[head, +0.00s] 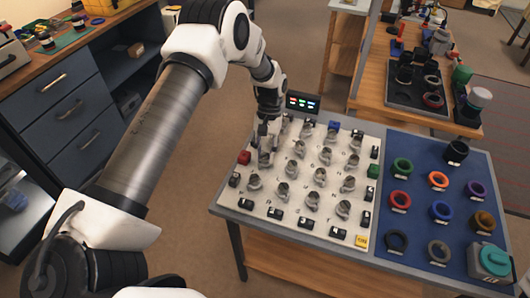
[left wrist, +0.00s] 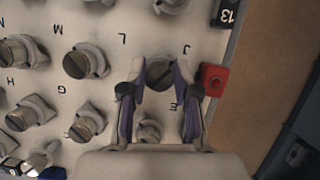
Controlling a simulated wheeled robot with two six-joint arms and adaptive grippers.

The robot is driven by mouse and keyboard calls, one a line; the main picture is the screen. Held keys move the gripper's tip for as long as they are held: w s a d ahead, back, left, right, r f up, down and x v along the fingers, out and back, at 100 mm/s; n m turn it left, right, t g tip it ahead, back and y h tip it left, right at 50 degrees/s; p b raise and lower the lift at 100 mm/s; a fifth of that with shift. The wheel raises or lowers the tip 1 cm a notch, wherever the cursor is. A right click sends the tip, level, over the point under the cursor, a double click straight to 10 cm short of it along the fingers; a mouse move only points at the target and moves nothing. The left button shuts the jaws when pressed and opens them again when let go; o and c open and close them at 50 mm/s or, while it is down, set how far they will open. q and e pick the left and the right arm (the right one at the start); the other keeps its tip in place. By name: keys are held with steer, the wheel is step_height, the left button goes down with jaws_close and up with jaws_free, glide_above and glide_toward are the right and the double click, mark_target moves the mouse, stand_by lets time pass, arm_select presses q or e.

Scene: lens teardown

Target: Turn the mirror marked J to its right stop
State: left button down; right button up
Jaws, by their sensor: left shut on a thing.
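The mirror marked J is a small round silver piece on a grey mount, between my left fingers in the left wrist view (left wrist: 159,78). Its letter J is printed just beside it on the white board (head: 228,196). My left gripper (left wrist: 160,69) is shut on this mirror, one finger on each side. In the head view my left gripper (head: 267,143) reaches down over the board's left part, and the fingers partly hide the mirror. My right gripper is not in view.
A red block (left wrist: 213,79) sits close beside the gripped mirror. Several similar mirrors stand in rows nearby. Black numbered blocks line the board's edges. A small display (head: 303,103) stands behind it. A blue mat (head: 420,225) with coloured rings lies to the right.

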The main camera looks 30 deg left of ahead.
arm_select(q)
steer(key=shift+s+f+m, duration=0.1)
steer(key=shift+m, duration=0.5)
steer(key=shift+y, duration=0.3)
steer(key=c, duration=0.8)
jaws_free()
steer(key=shift+c, duration=0.2)
steer(key=v, duration=1.2)
steer(key=shift+w, duration=0.25)
